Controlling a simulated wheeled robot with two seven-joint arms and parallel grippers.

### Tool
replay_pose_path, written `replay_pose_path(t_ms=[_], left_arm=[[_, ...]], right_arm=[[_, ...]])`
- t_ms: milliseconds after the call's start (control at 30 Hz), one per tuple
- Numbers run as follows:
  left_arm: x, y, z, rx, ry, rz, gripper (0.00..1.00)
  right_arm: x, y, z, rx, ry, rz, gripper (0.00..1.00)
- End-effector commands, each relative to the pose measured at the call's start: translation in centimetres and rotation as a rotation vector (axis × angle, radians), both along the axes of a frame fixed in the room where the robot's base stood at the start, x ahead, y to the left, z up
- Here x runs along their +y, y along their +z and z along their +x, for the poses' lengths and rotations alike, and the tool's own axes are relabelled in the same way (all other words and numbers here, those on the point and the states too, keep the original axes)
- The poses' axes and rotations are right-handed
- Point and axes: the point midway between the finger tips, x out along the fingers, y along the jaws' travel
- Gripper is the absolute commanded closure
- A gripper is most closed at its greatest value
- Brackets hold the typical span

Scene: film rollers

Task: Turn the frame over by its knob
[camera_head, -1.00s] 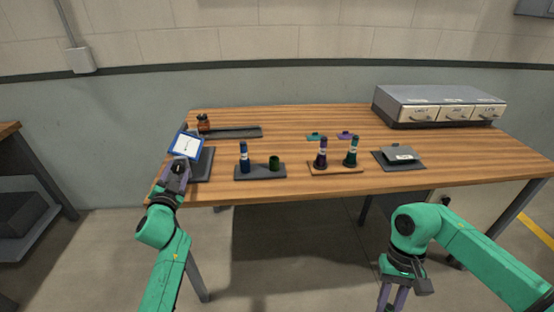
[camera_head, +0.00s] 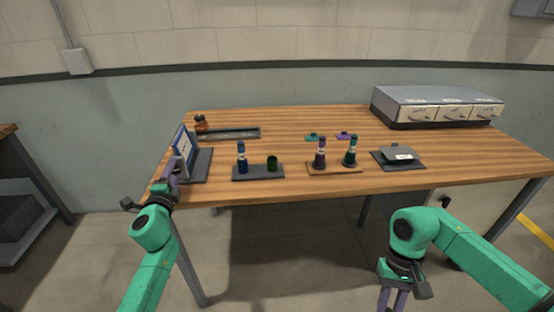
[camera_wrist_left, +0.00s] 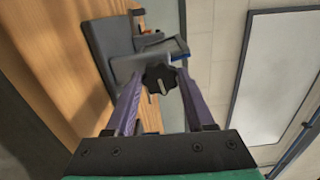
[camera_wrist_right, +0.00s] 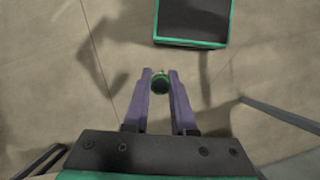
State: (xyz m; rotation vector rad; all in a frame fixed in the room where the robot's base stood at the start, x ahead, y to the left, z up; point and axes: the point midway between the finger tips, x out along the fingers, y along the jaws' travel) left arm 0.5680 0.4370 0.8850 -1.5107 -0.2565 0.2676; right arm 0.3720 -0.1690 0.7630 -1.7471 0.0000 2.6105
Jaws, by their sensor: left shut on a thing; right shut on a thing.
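The frame (camera_head: 183,148), a blue-edged panel, stands steeply on a dark base (camera_head: 201,165) at the table's left end. It shows nearly edge-on in the head view. In the left wrist view it is partly hidden behind its black knob (camera_wrist_left: 160,78), which has a pale line on its face. My left gripper (camera_head: 174,170) is shut on the knob, with one purple finger on each side. My right gripper (camera_head: 393,295) is low in front of the table. In the right wrist view it is shut on a small round dark-green thing (camera_wrist_right: 160,83).
A blue roller (camera_head: 241,157) and a green cup (camera_head: 272,163) stand on a dark holder. A dark tray (camera_head: 228,134), an orange-brown jar (camera_head: 201,123) and a drawer unit (camera_head: 437,105) are behind.

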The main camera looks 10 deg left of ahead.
Motion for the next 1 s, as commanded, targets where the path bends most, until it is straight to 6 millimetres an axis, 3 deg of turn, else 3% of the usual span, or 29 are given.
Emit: replay_pose_path(t_ms=[400,867,900,967,1000], left_arm=[[-0.03,-0.17,-0.01,0.059,-0.001,0.159,1.00],[-0.05,-0.18,0.00,0.063,-0.001,0.172,1.00],[-0.05,-0.18,0.00,0.063,-0.001,0.171,0.39],[-0.04,-0.17,-0.01,0.063,-0.001,0.171,0.16],[-0.04,-0.15,-0.01,0.063,-0.001,0.171,0.16]], right_arm=[[0.00,-0.25,0.00,0.000,0.000,0.000,1.00],[0.00,-0.26,0.00,0.000,0.000,0.000,1.00],[0.00,-0.26,0.00,0.000,0.000,0.000,1.00],[0.00,-0.26,0.00,0.000,0.000,0.000,1.00],[0.00,-0.25,0.00,0.000,0.000,0.000,1.00]])
